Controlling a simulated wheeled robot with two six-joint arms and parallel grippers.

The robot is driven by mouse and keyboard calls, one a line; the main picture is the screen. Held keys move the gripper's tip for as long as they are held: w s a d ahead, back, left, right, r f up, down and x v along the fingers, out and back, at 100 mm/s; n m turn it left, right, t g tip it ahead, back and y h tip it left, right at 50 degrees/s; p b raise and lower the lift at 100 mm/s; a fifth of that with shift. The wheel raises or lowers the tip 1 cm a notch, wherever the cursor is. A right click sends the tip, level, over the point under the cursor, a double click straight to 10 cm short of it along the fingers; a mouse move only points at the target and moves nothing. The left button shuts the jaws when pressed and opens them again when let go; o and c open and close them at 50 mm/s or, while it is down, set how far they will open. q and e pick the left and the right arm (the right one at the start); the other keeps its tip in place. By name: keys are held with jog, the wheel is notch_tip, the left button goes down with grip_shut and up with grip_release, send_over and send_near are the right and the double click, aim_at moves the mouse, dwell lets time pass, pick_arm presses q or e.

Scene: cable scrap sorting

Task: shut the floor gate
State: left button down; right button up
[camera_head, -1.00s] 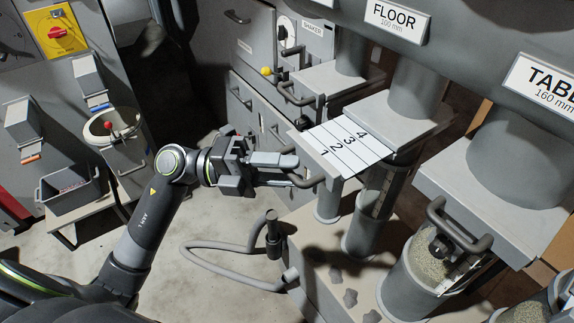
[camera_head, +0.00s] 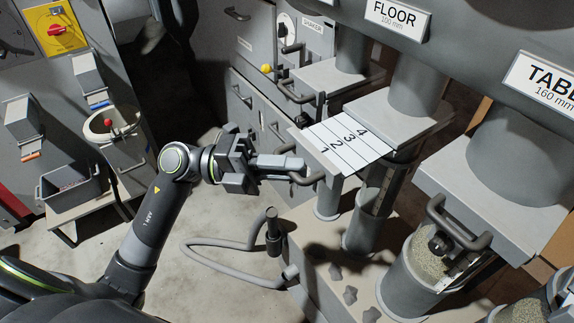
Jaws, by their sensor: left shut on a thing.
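The floor gate (camera_head: 358,146) is a flat pale slide plate marked 1 to 4. It sticks out to the left from the grey housing (camera_head: 400,118) under the FLOOR sign (camera_head: 397,19). All its marks show, so the gate stands drawn out. Its bar handle (camera_head: 308,181) is at the plate's left end. My left gripper (camera_head: 296,168) comes in from the left and is shut on this handle. The fingers partly hide the handle. My right gripper is not in view.
The table gate's handle (camera_head: 458,226) is at the lower right, above a jar of granules (camera_head: 428,262). Another gate handle (camera_head: 297,92) is behind the floor gate. A hose (camera_head: 225,246) lies below my left arm. Open floor lies left of the hose.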

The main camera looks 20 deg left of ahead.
aim_at(337, 139)
pick_arm(q)
jog(key=w+d, duration=0.2)
jog(key=w, duration=0.1)
jog(key=w+d+b, duration=0.1)
jog(key=w+d, duration=0.1)
jog(key=w, duration=0.1)
jog(key=w+d, duration=0.3)
jog(key=shift+d+b, duration=0.1)
jog(key=shift+b, duration=0.3)
jog(key=shift+w+d, duration=0.2)
jog(key=shift+w, duration=0.15)
jog(key=shift+r, duration=0.1)
jog(key=c, duration=1.8)
grip_release()
jog(key=o, duration=0.3)
jog(key=shift+w+d, duration=0.1)
jog(key=shift+w, duration=0.1)
jog(key=shift+o, duration=0.2)
jog(key=shift+s, duration=0.15)
